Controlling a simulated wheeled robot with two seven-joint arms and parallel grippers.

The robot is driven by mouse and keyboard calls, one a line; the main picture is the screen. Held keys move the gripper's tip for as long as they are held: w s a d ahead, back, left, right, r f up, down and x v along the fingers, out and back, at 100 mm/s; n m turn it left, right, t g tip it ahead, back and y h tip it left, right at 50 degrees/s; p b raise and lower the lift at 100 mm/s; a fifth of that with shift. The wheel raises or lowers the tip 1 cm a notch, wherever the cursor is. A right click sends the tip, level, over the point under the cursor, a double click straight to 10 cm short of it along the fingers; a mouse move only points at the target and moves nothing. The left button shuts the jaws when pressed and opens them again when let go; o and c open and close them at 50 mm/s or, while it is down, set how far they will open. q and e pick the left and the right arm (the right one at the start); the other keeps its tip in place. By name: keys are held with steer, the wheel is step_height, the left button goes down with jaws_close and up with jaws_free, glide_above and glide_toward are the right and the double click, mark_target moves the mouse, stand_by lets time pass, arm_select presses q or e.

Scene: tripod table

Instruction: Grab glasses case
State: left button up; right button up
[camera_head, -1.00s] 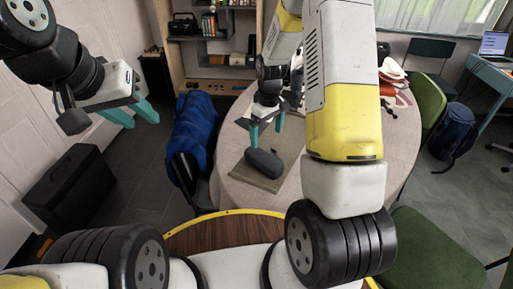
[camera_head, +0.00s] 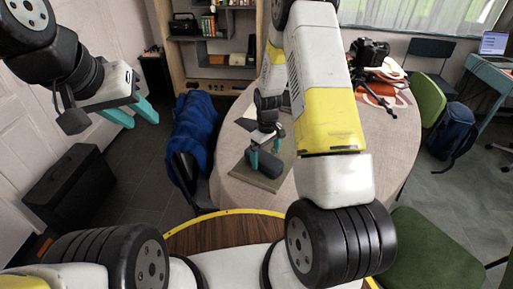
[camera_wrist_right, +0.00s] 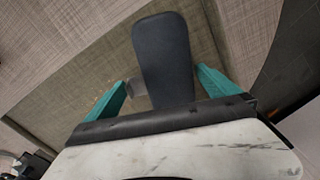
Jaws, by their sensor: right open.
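The dark grey glasses case (camera_head: 264,176) lies on a placemat on the round table. In the right wrist view the case (camera_wrist_right: 163,60) extends up from between the fingers. My right gripper (camera_head: 265,150) is open above the case, its teal fingers (camera_wrist_right: 160,95) on either side of the case's near end, with a gap on each side. Part of the case is hidden by the fingers in the head view. My left gripper (camera_head: 138,114) is open and empty, in the air at the left, away from the table.
The round table (camera_head: 390,150) has a beige cloth and an olive placemat (camera_head: 270,184). A camera on a small tripod (camera_head: 370,65) stands at the far right of the table. A blue jacket (camera_head: 194,135) hangs over a chair at the left. A green chair (camera_head: 430,100) stands to the right.

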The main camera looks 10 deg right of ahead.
steer(key=c, duration=1.5)
steer(key=shift+r, duration=0.1)
